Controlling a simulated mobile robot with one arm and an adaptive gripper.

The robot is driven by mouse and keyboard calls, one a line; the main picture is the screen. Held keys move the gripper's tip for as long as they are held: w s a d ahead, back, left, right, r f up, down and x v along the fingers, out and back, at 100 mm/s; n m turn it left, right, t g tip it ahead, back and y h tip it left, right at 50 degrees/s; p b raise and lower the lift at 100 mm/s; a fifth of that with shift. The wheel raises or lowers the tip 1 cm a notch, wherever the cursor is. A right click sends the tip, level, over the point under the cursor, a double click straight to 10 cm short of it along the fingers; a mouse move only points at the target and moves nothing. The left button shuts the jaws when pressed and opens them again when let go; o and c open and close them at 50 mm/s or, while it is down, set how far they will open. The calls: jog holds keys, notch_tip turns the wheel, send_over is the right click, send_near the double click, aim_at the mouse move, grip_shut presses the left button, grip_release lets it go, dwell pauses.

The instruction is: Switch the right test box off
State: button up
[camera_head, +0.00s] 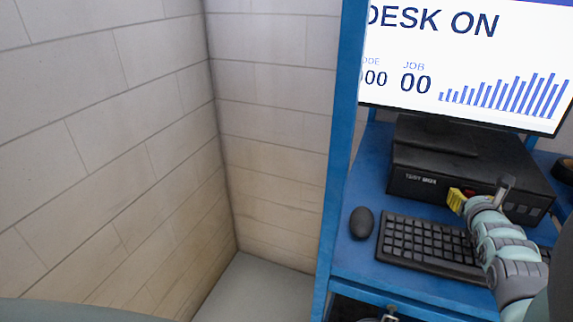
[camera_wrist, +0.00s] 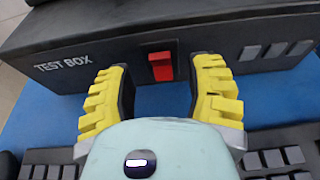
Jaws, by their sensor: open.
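A black test box (camera_head: 425,185) stands on the blue desk under the monitor. Its front also fills the upper part of the wrist view (camera_wrist: 215,55), with the words TEST BOX at the left. A red rocker switch (camera_wrist: 160,66) sits on that front face; in the head view a little red of it (camera_head: 470,192) shows just past my gripper. My gripper (camera_wrist: 165,85) is open, its yellow-padded fingers on either side of the switch in the picture and nothing between them. In the head view my gripper (camera_head: 480,190) is close to the box front. I cannot tell whether it touches.
A keyboard (camera_head: 425,243) and a mouse (camera_head: 361,222) lie on the blue desk (camera_head: 350,262) before the box. The monitor (camera_head: 460,60) reads DESK ON. Grey square buttons (camera_wrist: 275,50) are right of the switch. A blue post (camera_head: 340,150) stands at the desk's left.

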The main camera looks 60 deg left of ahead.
jog(key=v, duration=0.9)
jog(key=shift+d+r, duration=0.1)
jog(key=shift+d, duration=0.2)
jog(key=shift+s+d+r, duration=0.2)
jog(key=shift+s, duration=0.3)
